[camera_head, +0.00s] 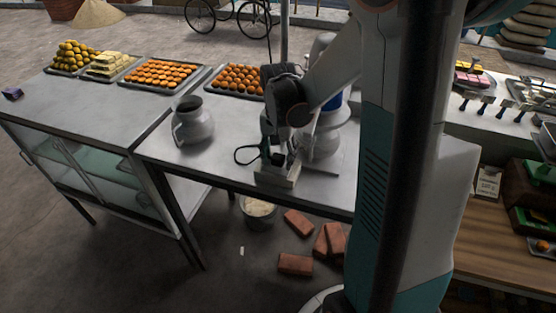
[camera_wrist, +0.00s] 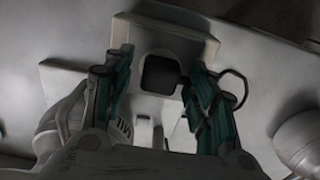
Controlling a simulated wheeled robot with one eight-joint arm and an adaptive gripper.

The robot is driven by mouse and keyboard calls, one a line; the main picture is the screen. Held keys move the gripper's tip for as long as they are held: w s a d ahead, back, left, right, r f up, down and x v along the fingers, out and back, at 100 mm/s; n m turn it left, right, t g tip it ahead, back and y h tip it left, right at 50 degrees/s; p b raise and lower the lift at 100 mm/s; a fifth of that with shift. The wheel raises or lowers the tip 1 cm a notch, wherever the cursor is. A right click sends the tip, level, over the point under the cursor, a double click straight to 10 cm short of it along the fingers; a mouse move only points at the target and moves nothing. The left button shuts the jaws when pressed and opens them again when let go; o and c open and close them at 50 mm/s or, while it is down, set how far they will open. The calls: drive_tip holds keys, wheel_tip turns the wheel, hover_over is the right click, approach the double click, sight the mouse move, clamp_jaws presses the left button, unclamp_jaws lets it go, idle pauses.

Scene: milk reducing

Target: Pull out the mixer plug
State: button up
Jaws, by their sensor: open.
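The mixer plug (camera_wrist: 160,73) is a dark block with rounded corners, seated at a pale socket box (camera_wrist: 197,45) in the wrist view. Its black cable (camera_wrist: 236,82) loops out to the right. In the head view the pale socket box (camera_head: 272,178) stands near the counter's front edge, and the cable (camera_head: 239,156) loops to its left. My gripper (camera_wrist: 155,72) is open, with one finger on each side of the plug and gaps visible. The gripper (camera_head: 277,153) points down over the box in the head view. The white mixer (camera_head: 327,142) is partly hidden behind my arm.
A grey metal pot (camera_head: 193,126) stands left of the socket box, and it also shows in the wrist view (camera_wrist: 303,143). Trays of orange sweets (camera_head: 165,74) line the counter's back. Bricks (camera_head: 296,264) and a bucket (camera_head: 258,210) lie below. The left counter (camera_head: 85,107) is mostly clear.

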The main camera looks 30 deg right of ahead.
sight(278, 156)
idle(0.7)
clamp_jaws()
drive_tip(key=shift+r, duration=0.1)
drive_tip(key=shift+r+p, duration=1.75)
drive_tip(key=shift+r, duration=1.15)
